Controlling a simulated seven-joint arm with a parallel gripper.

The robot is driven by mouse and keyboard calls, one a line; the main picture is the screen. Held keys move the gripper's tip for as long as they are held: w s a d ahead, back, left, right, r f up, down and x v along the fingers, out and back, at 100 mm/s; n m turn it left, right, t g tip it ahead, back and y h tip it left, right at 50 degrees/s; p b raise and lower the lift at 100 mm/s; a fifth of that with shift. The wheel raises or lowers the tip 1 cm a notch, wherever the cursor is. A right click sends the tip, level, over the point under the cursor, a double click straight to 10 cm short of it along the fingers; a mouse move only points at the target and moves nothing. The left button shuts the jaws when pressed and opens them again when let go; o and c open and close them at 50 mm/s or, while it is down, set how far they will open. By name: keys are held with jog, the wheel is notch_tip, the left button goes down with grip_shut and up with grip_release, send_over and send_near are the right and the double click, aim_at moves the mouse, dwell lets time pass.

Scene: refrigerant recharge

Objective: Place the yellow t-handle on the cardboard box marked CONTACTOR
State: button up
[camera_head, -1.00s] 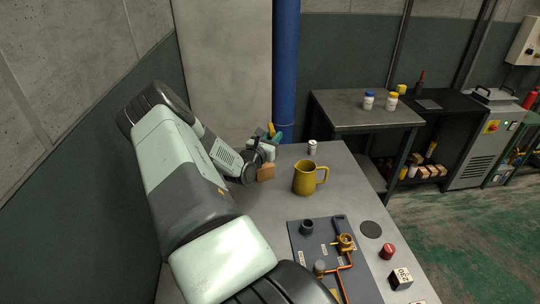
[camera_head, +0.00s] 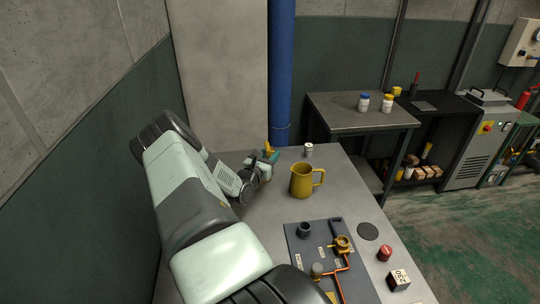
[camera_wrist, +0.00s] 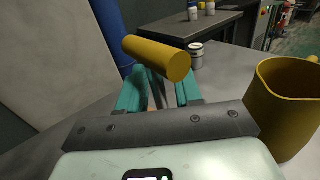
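The yellow t-handle (camera_wrist: 155,55) shows in the wrist view, with its thick bar lying crosswise above the teal fingers of my gripper (camera_wrist: 158,88). A narrow grey stem appears between the fingers, and they look shut on it. In the head view the handle (camera_head: 268,148) is a small yellow shape at my gripper (camera_head: 271,157), at the far left part of the grey table. I cannot make out a box marked CONTACTOR in the current frames; my gripper and wrist cover the spot where a small brown box showed earlier.
A mustard jug (camera_head: 302,181) stands right of my gripper, with a small can (camera_head: 308,150) behind it. A blue column (camera_head: 281,75) rises behind.

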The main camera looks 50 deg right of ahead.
jog(key=shift+o, duration=0.3)
jog(key=shift+r, duration=0.1)
jog(key=shift+a, duration=0.3)
jog(key=s+a, duration=0.1)
jog(key=a, duration=0.6)
jog(key=s+a+r+m+g+y, duration=0.1)
jog(key=a+r+m+g+y, duration=0.1)
jog(key=a+r+m, duration=0.4)
jog(key=s+a+r+m+g+y, duration=0.1)
jog(key=a+r+m+g, duration=0.15)
jog(key=r, duration=0.55)
jog(key=s+a+r+m+g+y, duration=0.2)
jog(key=a+r+m+g, duration=0.1)
jog(key=r+m, duration=0.35)
jog(key=s+a+r+m+t+y, duration=0.1)
jog(key=s+a+r+t+y, duration=0.2)
jog(key=a, duration=0.8)
jog(key=s+a+r+m+t+y, duration=0.2)
jog(key=s+a+r+t+y, duration=0.2)
jog(key=a, duration=0.7)
jog(key=s+a+r+m+t+y, duration=0.1)
jog(key=s+a+r+t+y, duration=0.2)
jog(key=s+a+r+y, duration=0.2)
jog(key=s+a+r, duration=0.1)
jog(key=a+r, duration=0.2)
jog(key=a, duration=0.3)
jog(key=shift+s+a+r+y, duration=0.25)
jog(key=shift+s+r+y, duration=0.05)
jog(key=shift+s+y, duration=0.1)
